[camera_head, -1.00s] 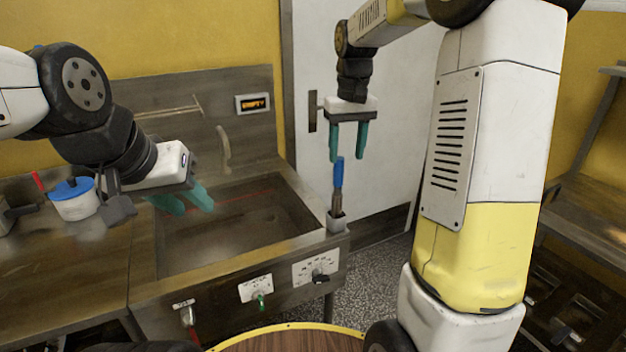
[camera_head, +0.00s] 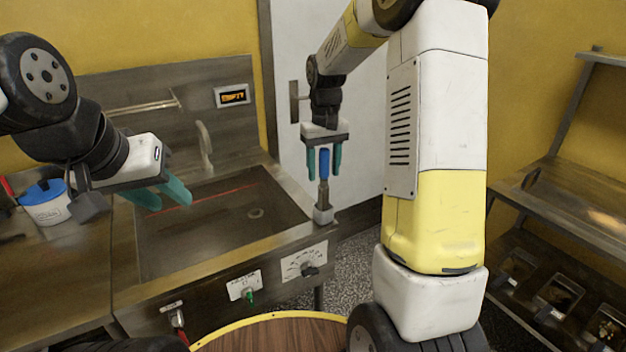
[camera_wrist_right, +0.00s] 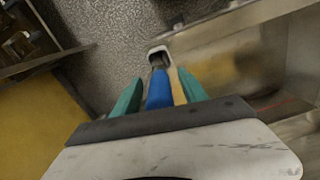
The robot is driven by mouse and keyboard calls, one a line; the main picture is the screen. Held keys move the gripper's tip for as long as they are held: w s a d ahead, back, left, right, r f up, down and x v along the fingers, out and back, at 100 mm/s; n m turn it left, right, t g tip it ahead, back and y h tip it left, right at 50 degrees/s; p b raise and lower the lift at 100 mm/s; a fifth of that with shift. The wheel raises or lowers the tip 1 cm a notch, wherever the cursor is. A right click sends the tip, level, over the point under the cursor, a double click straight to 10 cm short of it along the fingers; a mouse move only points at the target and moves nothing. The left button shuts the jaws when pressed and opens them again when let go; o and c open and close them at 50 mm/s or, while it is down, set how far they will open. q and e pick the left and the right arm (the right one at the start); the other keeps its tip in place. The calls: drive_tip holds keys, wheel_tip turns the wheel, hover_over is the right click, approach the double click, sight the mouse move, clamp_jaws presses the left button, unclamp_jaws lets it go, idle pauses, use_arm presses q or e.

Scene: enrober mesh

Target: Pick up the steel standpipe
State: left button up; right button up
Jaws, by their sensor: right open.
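The steel standpipe (camera_head: 323,197) stands upright in a small holder (camera_head: 323,216) at the sink's right front corner. Its upper part is a blue grip (camera_head: 323,162). My right gripper (camera_head: 324,174) points down with one teal finger on each side of the blue grip, open. In the right wrist view the blue grip (camera_wrist_right: 159,90) lies between the two fingers, with gaps visible, and the holder (camera_wrist_right: 157,53) shows beyond. My left gripper (camera_head: 160,197) hangs over the sink's left side, open and empty.
The sink (camera_head: 190,240) has a drain (camera_head: 255,213) and a faucet (camera_head: 204,145). A sign (camera_head: 232,96) on the backsplash reads "EMPTY". A blue-lidded pot (camera_head: 47,207) stands at left. A metal rack (camera_head: 570,190) stands at right.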

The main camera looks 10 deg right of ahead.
drive_tip(key=shift+c, duration=0.4)
clamp_jaws()
idle(0.9)
